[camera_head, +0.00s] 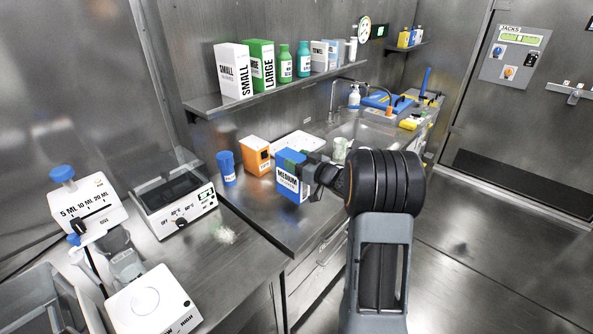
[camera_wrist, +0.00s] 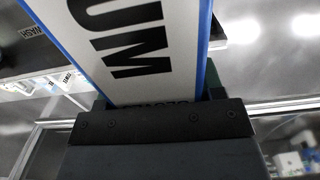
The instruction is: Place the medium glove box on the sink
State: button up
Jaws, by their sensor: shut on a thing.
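The medium glove box (camera_head: 290,178) is blue and white with "MEDIUM" on its face. In the head view it stands upright at the counter's front edge; I cannot tell whether it touches the counter. My gripper (camera_head: 312,178) is shut on it from the right. In the wrist view the box (camera_wrist: 135,45) fills the upper middle, between the fingers of my gripper (camera_wrist: 155,100). The sink (camera_head: 372,131) lies farther back along the counter, below the faucet, partly hidden by my arm.
An orange box (camera_head: 257,156) and a blue bottle (camera_head: 227,168) stand left of the glove box. A white tray (camera_head: 297,143) lies behind it. A shelf (camera_head: 262,92) above holds small and large glove boxes and bottles. Blue and yellow items (camera_head: 388,103) sit beyond the sink.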

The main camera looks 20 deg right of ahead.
jog(key=shift+w+f, duration=0.2)
jog(key=shift+f, duration=0.8)
jog(key=shift+w+f, duration=0.2)
jog(key=shift+f, duration=0.9)
jog(key=o, duration=1.4)
jog(key=shift+o, duration=0.2)
